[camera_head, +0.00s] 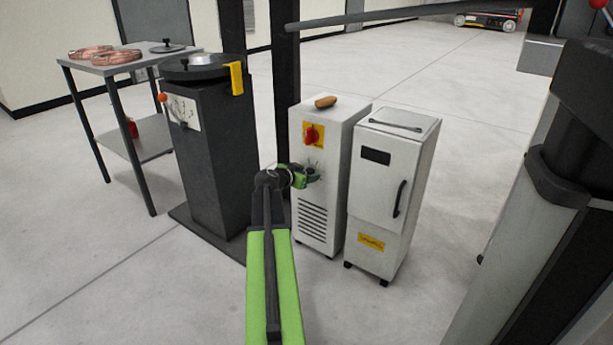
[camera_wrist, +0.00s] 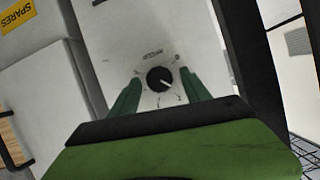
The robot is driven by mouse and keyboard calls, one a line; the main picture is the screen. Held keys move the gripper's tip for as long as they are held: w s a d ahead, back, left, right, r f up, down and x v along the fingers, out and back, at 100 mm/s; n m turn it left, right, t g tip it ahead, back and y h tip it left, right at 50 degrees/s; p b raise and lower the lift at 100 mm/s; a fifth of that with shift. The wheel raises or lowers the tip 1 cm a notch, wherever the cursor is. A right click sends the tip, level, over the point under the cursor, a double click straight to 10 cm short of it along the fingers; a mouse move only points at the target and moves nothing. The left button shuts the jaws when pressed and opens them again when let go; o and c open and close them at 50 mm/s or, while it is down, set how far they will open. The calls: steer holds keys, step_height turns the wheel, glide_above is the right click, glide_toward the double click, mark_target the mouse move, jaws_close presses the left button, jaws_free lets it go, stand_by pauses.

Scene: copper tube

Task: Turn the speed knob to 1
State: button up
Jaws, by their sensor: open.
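The speed knob (camera_wrist: 160,80) is a round black dial with a white pointer line on a white panel with small dark markings around it. In the wrist view its pointer aims to the lower right; the markings are too small to read. My gripper (camera_wrist: 159,88) is open, with one green finger on each side of the knob in that view. I cannot tell whether the fingers touch it. In the head view my gripper (camera_head: 314,177) is at the front of the white cabinet (camera_head: 335,160), below a red switch (camera_head: 311,135) on a yellow plate. The knob is mostly hidden there.
A white cabinet with a dark handle (camera_head: 400,198) stands close on the right. A table (camera_head: 125,65) with copper coils (camera_head: 90,53) is farther left. A brown object (camera_head: 325,102) lies on the cabinet top.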

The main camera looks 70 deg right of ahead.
steer(key=shift+c, duration=0.2)
jaws_close()
steer(key=shift+w+f+n+g+y+b, duration=0.15)
steer(key=shift+n+g+y+b, duration=0.1)
steer(key=shift+n+g, duration=0.6)
steer(key=shift+w+r+n+g+y+b, duration=0.15)
steer(key=shift+n+g, duration=0.4)
steer(key=shift+n, duration=0.6)
steer(key=shift+f, duration=0.1)
steer(key=shift+s, duration=0.1)
steer(key=shift+o, duration=0.2)
jaws_free()
